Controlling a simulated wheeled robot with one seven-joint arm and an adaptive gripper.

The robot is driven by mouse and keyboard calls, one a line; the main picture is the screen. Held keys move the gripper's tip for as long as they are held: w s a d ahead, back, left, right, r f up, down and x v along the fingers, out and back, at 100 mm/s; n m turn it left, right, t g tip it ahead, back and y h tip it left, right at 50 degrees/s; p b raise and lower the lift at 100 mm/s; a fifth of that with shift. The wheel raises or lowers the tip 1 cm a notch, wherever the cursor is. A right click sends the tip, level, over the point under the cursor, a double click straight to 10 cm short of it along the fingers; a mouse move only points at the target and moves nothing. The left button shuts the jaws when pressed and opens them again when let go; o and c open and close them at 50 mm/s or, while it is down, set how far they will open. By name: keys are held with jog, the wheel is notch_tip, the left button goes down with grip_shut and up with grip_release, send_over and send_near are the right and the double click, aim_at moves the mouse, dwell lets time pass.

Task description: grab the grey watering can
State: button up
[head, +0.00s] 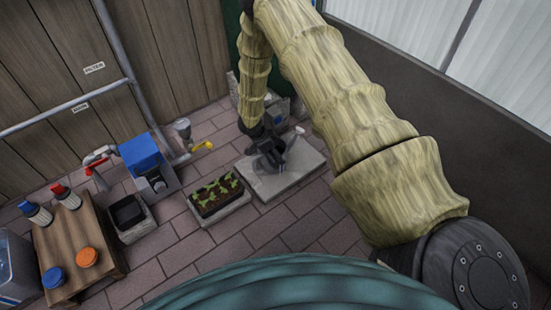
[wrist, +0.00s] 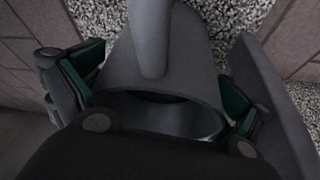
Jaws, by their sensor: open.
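The grey watering can (head: 287,158) stands on a pale square slab (head: 262,187) in the head view, partly hidden by my gripper (head: 264,143). In the wrist view the can (wrist: 185,60) fills the middle, with its round handle bar running up the picture and its dark opening below. My gripper (wrist: 163,84) is open, with one green-padded finger on each side of the can's upper body. I cannot tell whether either pad touches the can.
A planter of seedlings (head: 217,196) sits left of the slab. A blue-topped box (head: 143,152) and a black tray (head: 127,211) stand farther left. A wooden table (head: 66,240) holds bottles and round lids. A dark low wall (head: 480,140) bounds the right.

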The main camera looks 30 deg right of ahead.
jog(key=shift+d+f, duration=0.1)
jog(key=shift+f, duration=0.05)
jog(key=c, duration=1.4)
jog(key=shift+o, duration=0.2)
jog(key=shift+r, duration=0.2)
